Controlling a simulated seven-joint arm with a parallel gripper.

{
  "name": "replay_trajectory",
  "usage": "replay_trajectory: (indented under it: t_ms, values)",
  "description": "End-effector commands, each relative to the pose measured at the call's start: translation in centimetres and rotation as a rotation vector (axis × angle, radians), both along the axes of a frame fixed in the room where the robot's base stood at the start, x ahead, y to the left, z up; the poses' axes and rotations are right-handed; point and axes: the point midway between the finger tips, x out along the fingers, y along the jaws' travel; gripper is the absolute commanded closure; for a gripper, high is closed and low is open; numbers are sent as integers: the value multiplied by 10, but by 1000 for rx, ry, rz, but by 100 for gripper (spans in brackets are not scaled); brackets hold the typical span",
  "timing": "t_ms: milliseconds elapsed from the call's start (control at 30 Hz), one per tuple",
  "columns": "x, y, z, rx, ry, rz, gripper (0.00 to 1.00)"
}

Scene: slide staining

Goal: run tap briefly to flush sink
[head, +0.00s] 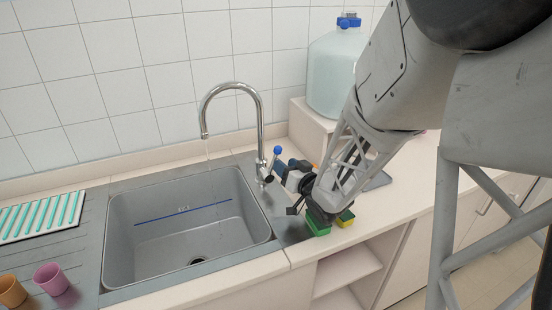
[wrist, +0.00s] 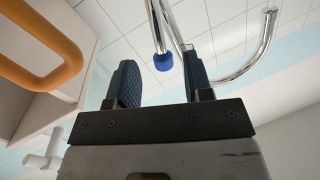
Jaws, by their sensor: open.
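The chrome tap (head: 262,118) arches over the grey sink (head: 190,225) with its spout above the basin. A thin, faint stream of water (head: 208,155) seems to hang below the spout. The tap's lever with a blue knob (head: 277,150) points up at the right of its base. My gripper (head: 282,168) is open beside the tap base, just below and right of the knob. In the wrist view, the blue knob (wrist: 163,62) appears between the two spread fingers of my gripper (wrist: 160,66); contact cannot be told. The tap's curved spout (wrist: 262,45) shows at the right.
Green and yellow sponges (head: 345,218) lie on the counter below my wrist. A large water carboy (head: 338,75) stands on a raised block behind. A striped rack (head: 40,216), an orange cup (head: 12,291) and a pink cup (head: 52,278) are left of the sink.

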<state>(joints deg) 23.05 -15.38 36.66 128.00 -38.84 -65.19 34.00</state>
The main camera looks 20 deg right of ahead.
Motion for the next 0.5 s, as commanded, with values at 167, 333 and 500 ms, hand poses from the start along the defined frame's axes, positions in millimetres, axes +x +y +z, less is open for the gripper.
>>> replay_trajectory:
  t_ms: [167, 333, 500]
  values:
    - [0, 0, 0, 0, 0, 0, 54]
    - [2, 1, -1, 0, 0, 1, 54]
    - [11, 3, -1, 0, 2, 1, 54]
